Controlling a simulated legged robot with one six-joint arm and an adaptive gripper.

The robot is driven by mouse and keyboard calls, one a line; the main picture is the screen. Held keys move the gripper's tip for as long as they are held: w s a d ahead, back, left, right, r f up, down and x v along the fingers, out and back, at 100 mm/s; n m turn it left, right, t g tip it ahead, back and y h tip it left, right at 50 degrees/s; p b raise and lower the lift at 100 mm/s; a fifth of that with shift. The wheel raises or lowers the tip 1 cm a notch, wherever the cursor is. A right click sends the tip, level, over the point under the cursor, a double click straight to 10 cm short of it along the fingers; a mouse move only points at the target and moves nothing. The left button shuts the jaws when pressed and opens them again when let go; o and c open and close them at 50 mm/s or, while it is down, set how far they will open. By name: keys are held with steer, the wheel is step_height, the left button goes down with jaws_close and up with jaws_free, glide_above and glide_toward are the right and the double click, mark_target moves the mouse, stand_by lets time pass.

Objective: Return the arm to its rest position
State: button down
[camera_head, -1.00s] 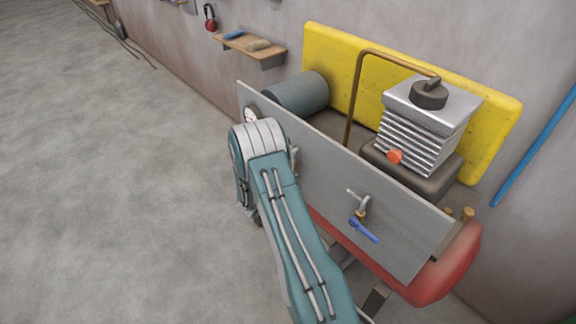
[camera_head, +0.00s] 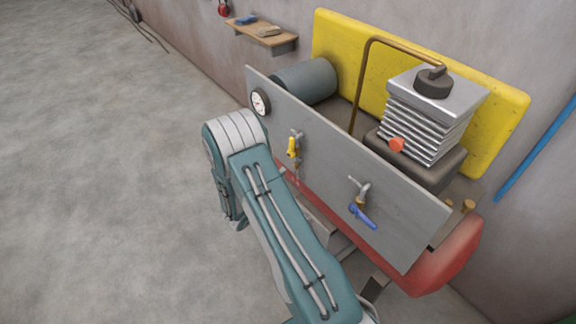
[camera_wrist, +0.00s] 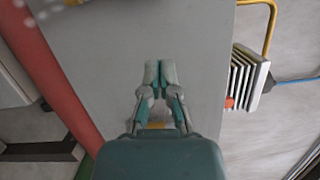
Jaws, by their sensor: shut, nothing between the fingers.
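My gripper shows in the wrist view (camera_wrist: 159,72), its two fingers together at the tips with nothing between them. Behind it in that view is the grey panel (camera_wrist: 205,45) of the machine. In the head view my gripper is hidden, and my arm reaches up from the bottom edge, bent at a grey and teal joint left of the panel. The grey panel (camera_head: 330,165) bears a round gauge (camera_head: 260,102), a yellow-handled valve (camera_head: 292,147) and a blue-handled valve (camera_head: 362,214). A small patch of yellow shows behind the fingers in the wrist view.
A red tank (camera_head: 447,259) lies under the panel. Behind the panel stand a finned metal block (camera_head: 428,118), a bent copper pipe (camera_head: 357,85) and a yellow guard (camera_head: 420,60). A wooden shelf (camera_head: 262,35) is on the wall. The floor at left is clear.

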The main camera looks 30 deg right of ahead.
steer(key=s+a+r+m+g+y, duration=0.1)
steer(key=s+r+m+g+y, duration=0.25)
steer(key=s+r+m, duration=0.45)
steer(key=s+a+r+m+g+y, duration=0.15)
steer(key=s+r+m+g, duration=0.35)
steer(key=r+m, duration=0.55)
steer(key=s+a+r+m+t+y, duration=0.4)
steer(key=s+a+m+y, duration=0.2)
steer(key=a+m, duration=0.2)
steer(key=s+a+r+m+t+y, duration=0.4)
steer(key=s+a+r+m+y, duration=0.1)
steer(key=m, duration=0.7)
steer(key=shift+s+a+r+y, duration=0.25)
steer(key=shift+s+a+y, duration=0.6)
steer(key=shift+a, duration=1)
steer(key=shift+s, duration=0.15)
stand_by(1.2)
